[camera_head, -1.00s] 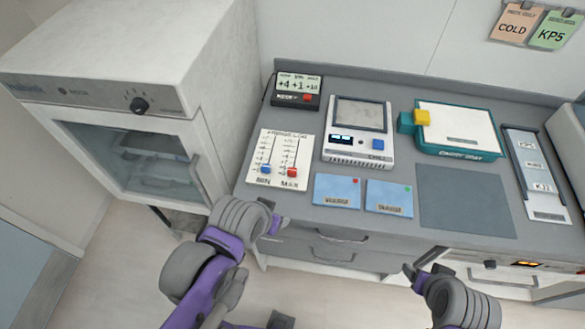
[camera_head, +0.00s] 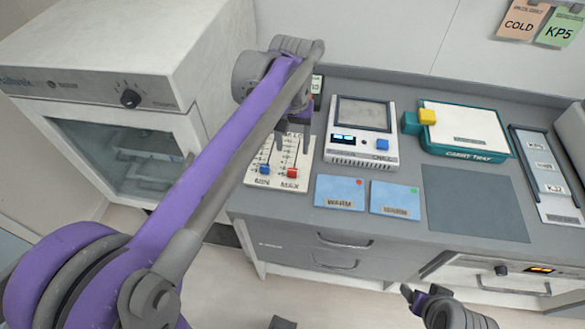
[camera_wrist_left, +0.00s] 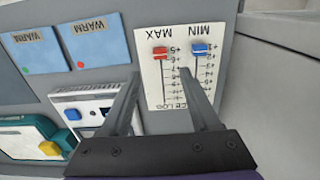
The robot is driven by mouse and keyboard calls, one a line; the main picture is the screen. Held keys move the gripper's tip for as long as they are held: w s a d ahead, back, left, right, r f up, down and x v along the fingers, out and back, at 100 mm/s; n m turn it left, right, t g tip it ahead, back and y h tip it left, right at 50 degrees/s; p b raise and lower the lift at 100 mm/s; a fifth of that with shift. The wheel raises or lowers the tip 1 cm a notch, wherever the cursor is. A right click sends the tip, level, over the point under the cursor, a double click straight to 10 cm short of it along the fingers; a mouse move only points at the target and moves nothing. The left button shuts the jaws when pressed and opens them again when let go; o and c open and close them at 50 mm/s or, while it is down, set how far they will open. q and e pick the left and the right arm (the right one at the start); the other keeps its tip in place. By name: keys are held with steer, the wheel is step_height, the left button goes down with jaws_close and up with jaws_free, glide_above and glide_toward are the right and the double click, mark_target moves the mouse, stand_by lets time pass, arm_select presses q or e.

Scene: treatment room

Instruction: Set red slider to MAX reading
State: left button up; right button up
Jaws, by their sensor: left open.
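The red slider (camera_head: 292,173) sits low on its track above the MAX label on the white slider card (camera_head: 262,183). In the left wrist view the card is upside down and the red slider (camera_wrist_left: 160,53) lies near the +5 mark. The blue slider (camera_head: 264,169) is beside it over MIN. My left gripper (camera_head: 294,140) is open above the upper part of the card, its fingers pointing down. In the left wrist view the fingers (camera_wrist_left: 158,85) are apart, with nothing between them. My right gripper (camera_head: 422,296) is low at the front, away from the counter items; its jaw state is unclear.
A white device with a screen (camera_head: 362,151) stands right of the card. Two blue WARM cards (camera_head: 339,192) lie in front of it. A teal carry tray (camera_head: 462,153) and a grey mat (camera_head: 475,205) are farther right. The small display box behind the card is mostly hidden by my left arm.

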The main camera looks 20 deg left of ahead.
mark_target(292, 170)
arm_select(q)
step_height(292, 170, down, 10)
steer(key=shift+r+b, duration=0.1)
steer(key=shift+b, duration=0.25)
jaws_close()
stand_by(1.4)
